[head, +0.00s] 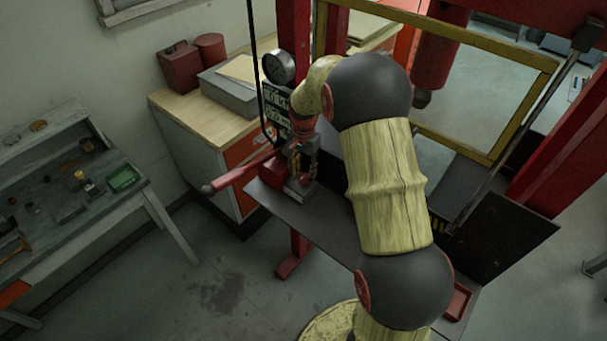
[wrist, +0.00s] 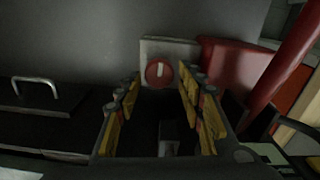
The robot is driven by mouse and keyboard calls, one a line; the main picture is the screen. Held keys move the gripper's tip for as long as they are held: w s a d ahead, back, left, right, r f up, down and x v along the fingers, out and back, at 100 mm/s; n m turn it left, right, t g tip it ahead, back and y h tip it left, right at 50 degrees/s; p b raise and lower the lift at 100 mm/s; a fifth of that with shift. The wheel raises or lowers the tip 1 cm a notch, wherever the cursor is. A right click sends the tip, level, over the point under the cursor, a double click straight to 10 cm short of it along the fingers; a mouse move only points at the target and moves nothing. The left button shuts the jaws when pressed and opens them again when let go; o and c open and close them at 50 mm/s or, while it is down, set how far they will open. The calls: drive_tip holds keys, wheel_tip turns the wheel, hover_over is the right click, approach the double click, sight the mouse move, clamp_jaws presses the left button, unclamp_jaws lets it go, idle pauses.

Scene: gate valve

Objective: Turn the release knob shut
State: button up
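The release knob (wrist: 159,73) is a round red disc with a pale mark, upright, on the face of a grey-white block (wrist: 178,48) in the wrist view. My gripper (wrist: 158,84) is open, with its yellow and dark fingers to the left and right of the knob in the picture. I see no finger touching it, and the remaining distance is hard to judge. In the head view my gripper (head: 303,165) is low beside the red pump on the press. The knob cannot be made out there.
A red lever (head: 238,172) sticks out left from the pump; its red body (wrist: 232,68) is right of the block. A pressure gauge (head: 278,67) and red press posts (head: 293,35) stand close by. A wooden-topped cabinet (head: 205,118) and a grey workbench (head: 75,215) are to the left.

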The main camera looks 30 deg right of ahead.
sight(304, 176)
wheel_tip(304, 176, up, 10)
idle(0.4)
drive_tip(key=shift+n, duration=0.3)
drive_tip(key=s+a+n+t+b, duration=0.2)
drive_tip(key=s+a+n+b, duration=0.2)
drive_tip(key=s, duration=0.5)
drive_tip(key=s+a+n+t+b, duration=0.1)
drive_tip(key=s+a+n+b, duration=0.3)
drive_tip(key=s+a, duration=0.3)
drive_tip(key=s+a+r+n+t+b, duration=0.1)
drive_tip(key=s+a+b, duration=0.4)
drive_tip(key=s, duration=0.7)
drive_tip(key=n+t, duration=0.1)
drive_tip(key=n, duration=0.1)
drive_tip(key=shift+s+a+n+t+b, duration=0.2)
drive_tip(key=shift+a+n+t+b, duration=0.1)
drive_tip(key=shift+a+n+b, duration=0.1)
